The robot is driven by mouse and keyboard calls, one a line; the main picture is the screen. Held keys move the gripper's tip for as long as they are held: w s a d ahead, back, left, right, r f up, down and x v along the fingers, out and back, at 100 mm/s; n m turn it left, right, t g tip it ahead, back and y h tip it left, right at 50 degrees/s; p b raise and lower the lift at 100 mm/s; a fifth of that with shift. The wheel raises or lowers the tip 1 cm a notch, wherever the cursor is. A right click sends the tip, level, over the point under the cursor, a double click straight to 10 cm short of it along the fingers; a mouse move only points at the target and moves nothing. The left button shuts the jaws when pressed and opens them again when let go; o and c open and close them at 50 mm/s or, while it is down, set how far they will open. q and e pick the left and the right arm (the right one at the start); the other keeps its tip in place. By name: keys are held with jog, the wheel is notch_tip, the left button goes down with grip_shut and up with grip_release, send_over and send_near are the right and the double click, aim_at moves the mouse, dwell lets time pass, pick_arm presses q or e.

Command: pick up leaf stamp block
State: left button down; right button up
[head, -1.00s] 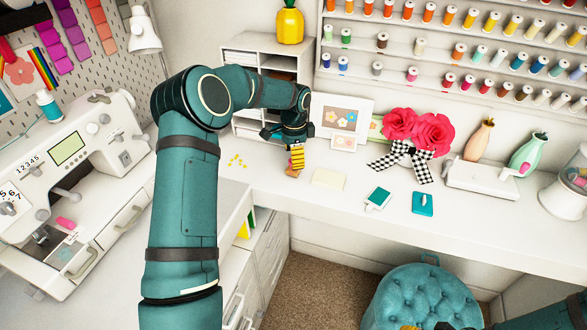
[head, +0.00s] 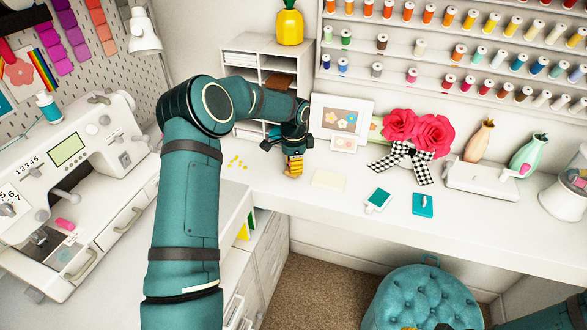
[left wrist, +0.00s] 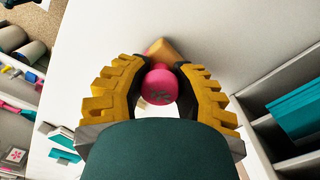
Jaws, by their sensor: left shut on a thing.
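The leaf stamp block (left wrist: 160,86) has a round pink top with a darker mark and a tan wooden part beyond it, standing on the white desk. My left gripper (left wrist: 163,70) is shut on it, with a yellow-and-black finger on each side of the pink part. In the head view, my left gripper (head: 293,168) is low at the desk, in front of the white shelf unit, and its fingers mostly hide the block. Only slivers of my right gripper (head: 440,327) show at the bottom edge, too cut off to read.
A white cubby shelf (head: 258,45) stands behind the gripper, with a framed flower picture (head: 340,117) to its right. A pale yellow pad (head: 328,180), a teal-edged card (head: 378,199) and a teal block (head: 423,204) lie to the right. The sewing machine (head: 75,160) is at left.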

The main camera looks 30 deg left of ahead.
pick_arm(q)
notch_tip(320, 180, up, 10)
jog(key=shift+r, duration=0.1)
jog(key=c, duration=1.3)
grip_release()
jog(key=shift+c, duration=0.2)
grip_shut()
